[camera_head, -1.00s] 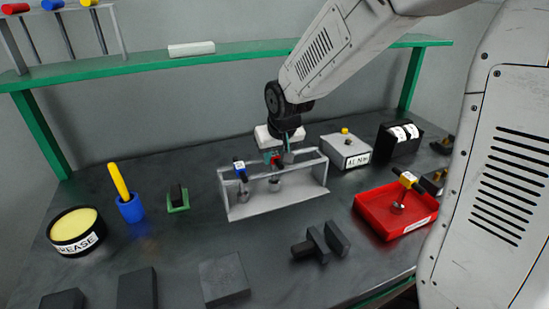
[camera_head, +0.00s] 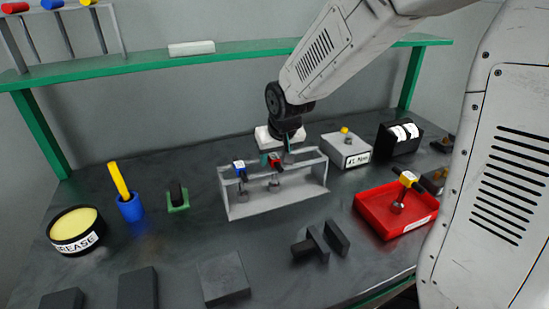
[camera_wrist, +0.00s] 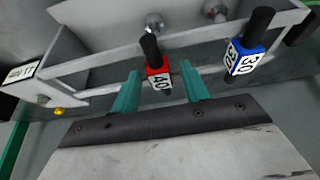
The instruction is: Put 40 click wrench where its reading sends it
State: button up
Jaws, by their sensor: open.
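The 40 click wrench (camera_wrist: 158,75) has a red head marked 40 and a black end. It stands in a grey rack (camera_head: 290,205), and in the head view its red head (camera_head: 275,160) is just below my gripper. My gripper (camera_wrist: 161,80) is open, with one teal finger on each side of the red head in the wrist view. I cannot tell whether they touch it. A blue wrench marked 30 (camera_wrist: 244,55) stands beside it in the rack. A grey box (camera_head: 346,149) behind the rack has a yellow knob and a label that seems to read 41 Nm.
A red tray (camera_head: 375,217) at right holds a yellow-headed wrench (camera_head: 407,180). A black holder (camera_head: 399,138) with white labels stands behind. A grease tin (camera_head: 75,232), blue cup (camera_head: 131,208) and green-based piece (camera_head: 177,199) are at left. Dark blocks (camera_head: 223,279) lie in front.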

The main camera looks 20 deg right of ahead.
jog(key=v, duration=1.1)
jog(key=s+d+g, duration=0.3)
jog(key=s, duration=2.2)
jog(key=shift+s+r, duration=0.25)
jog(key=shift+s, duration=0.05)
